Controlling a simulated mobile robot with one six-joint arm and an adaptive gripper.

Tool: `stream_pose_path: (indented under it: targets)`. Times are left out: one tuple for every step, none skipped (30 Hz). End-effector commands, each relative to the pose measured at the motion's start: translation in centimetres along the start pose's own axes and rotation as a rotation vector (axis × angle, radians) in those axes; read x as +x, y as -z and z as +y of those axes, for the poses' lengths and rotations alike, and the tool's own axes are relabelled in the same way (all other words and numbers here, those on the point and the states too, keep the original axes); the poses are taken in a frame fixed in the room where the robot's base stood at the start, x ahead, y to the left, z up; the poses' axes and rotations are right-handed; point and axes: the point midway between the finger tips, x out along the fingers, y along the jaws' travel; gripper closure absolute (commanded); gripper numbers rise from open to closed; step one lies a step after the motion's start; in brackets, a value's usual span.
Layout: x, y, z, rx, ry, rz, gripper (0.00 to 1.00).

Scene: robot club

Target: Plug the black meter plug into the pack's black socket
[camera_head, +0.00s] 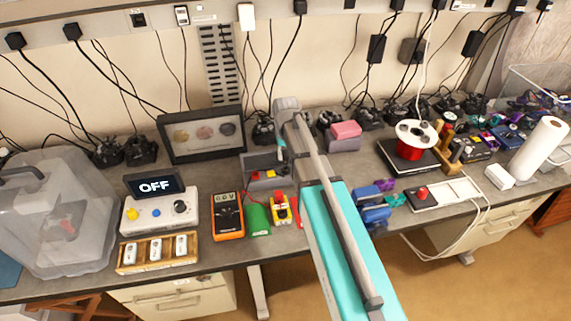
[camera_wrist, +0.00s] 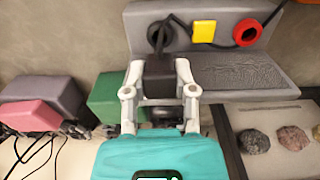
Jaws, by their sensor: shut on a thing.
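My gripper (camera_wrist: 159,72) is shut on a dark block, the black meter plug (camera_wrist: 158,68), in the wrist view. The plug is in front of a grey stand (camera_wrist: 225,72); I cannot tell whether they touch. A black round part with a cable sits just beyond the plug. In the head view my arm covers part of the stand (camera_head: 255,160) and the plug cannot be made out. The orange meter (camera_head: 228,216) lies at the bench front. A yellow pack with red parts (camera_head: 281,211) is right of a green piece (camera_head: 258,219). Its black socket is not clearly visible.
The stand also carries a yellow block (camera_wrist: 204,31) and a red ring (camera_wrist: 247,33). A dark-framed rock display (camera_head: 202,134) stands behind the meter. Blue pieces (camera_head: 372,212) lie right of my arm.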

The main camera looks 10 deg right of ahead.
Motion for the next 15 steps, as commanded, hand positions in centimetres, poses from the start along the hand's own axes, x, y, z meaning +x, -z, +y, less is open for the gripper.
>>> stream_pose_path:
  targets:
    - [-0.38, 0.00, 0.01, 0.000, 0.000, 0.000, 1.00]
    - [-0.48, 0.00, 0.01, 0.000, 0.000, 0.000, 1.00]
    - [-0.60, 0.00, 0.01, 0.000, 0.000, 0.000, 1.00]
    - [-0.68, 0.00, 0.01, 0.000, 0.000, 0.000, 1.00]
    - [-0.74, 0.00, 0.02, 0.000, 0.000, 0.000, 1.00]
    - [-0.81, 0.00, 0.02, 0.000, 0.000, 0.000, 1.00]
    - [-0.84, 0.00, 0.02, 0.000, 0.000, 0.000, 1.00]
    - [-0.85, 0.00, 0.02, 0.000, 0.000, 0.000, 1.00]
    - [-0.86, 0.00, 0.02, 0.000, 0.000, 0.000, 1.00]
    - [-0.86, 0.00, 0.02, 0.000, 0.000, 0.000, 1.00]
    - [-0.85, 0.00, 0.02, 0.000, 0.000, 0.000, 1.00]
    - [-0.83, 0.00, 0.03, 0.000, 0.000, 0.000, 1.00]
    - [-0.82, 0.00, 0.03, 0.000, 0.000, 0.000, 1.00]
    - [-0.82, 0.00, 0.03, 0.000, 0.000, 0.000, 1.00]
    - [-0.81, 0.00, 0.03, 0.000, 0.000, 0.000, 1.00]
